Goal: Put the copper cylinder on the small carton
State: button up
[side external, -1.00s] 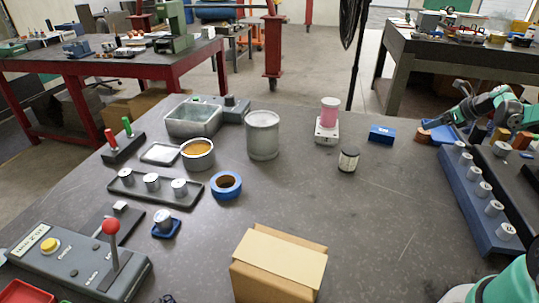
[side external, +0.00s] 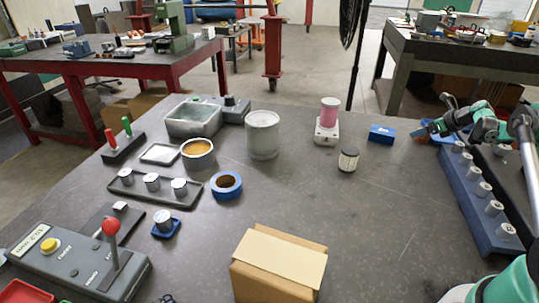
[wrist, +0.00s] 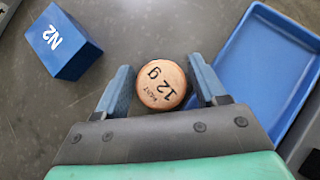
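The copper cylinder (wrist: 161,85), marked "12 g", shows its round top in the wrist view. It sits between the two blue fingers of my gripper (wrist: 160,82), which is open around it with a narrow gap on the left; contact on the right is unclear. In the side external view my gripper (side external: 418,131) is low at the table's right part, and the cylinder is not clearly visible there. A brown carton (side external: 262,283) with a paler top stands at the front middle of the table, far from my gripper.
The blue N2 block (wrist: 66,42) lies left of my gripper in the wrist view, and a blue tray (wrist: 262,65) is close on the right. The table's middle is clear.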

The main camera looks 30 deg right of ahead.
grip_shut()
jog(key=shift+r, duration=0.1)
